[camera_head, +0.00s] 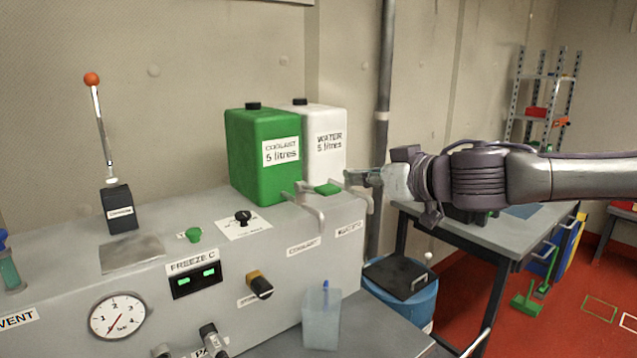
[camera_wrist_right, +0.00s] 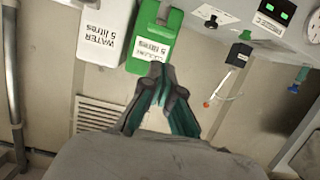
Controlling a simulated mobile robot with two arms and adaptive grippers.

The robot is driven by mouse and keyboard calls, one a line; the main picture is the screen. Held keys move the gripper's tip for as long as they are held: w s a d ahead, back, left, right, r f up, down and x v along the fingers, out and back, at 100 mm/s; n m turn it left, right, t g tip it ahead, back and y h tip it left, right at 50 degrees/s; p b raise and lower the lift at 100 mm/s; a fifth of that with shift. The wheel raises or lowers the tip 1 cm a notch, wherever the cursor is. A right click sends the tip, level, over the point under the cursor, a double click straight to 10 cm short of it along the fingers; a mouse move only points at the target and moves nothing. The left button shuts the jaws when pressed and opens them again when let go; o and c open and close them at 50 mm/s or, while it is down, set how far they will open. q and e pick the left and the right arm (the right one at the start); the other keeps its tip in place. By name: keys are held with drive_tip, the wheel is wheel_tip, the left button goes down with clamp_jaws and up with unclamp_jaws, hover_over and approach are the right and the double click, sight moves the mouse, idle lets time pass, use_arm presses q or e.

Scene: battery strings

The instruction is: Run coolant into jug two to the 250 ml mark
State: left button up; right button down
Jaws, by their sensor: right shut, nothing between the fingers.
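The green coolant container (camera_head: 262,155), labelled 5 litres, stands on top of the grey machine; it also shows in the right wrist view (camera_wrist_right: 153,40). A tap with a green lever (camera_head: 327,189) and a metal spout (camera_head: 314,212) sits above the COOLANT label (camera_head: 303,247). A pale translucent jug (camera_head: 321,318) stands below on the grey shelf, with a blue upright piece at its top. I cannot read a number, marks or liquid level on it. My right gripper (camera_head: 352,178) is shut and empty, just right of the green lever; its fingers meet in the wrist view (camera_wrist_right: 158,78). My left gripper is not in view.
The white water container (camera_head: 319,138) stands beside the coolant one, with a second spout (camera_head: 362,190) near my right gripper. The machine has a gauge (camera_head: 117,315), a black-and-yellow knob (camera_head: 259,285) and an orange-tipped lever (camera_head: 99,122). A blue bucket (camera_head: 415,305) stands right of the shelf.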

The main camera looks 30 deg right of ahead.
wheel_tip(320, 180, up, 3)
drive_tip(key=s, duration=0.1)
hover_over(333, 190)
wheel_tip(333, 190, down, 2)
drive_tip(key=shift+w+f+m+p, duration=0.2)
drive_tip(key=shift+m+p, duration=0.1)
drive_tip(key=shift+p, duration=0.15)
wheel_tip(333, 190, down, 2)
drive_tip(key=shift+a+f, duration=0.1)
drive_tip(key=shift+f, duration=0.15)
drive_tip(key=shift+s+d+f, duration=0.15)
drive_tip(key=shift+d+f, duration=0.05)
drive_tip(key=shift+f, duration=0.45)
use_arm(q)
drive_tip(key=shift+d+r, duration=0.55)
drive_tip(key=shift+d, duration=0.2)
use_arm(e)
drive_tip(key=shift+a, duration=0.15)
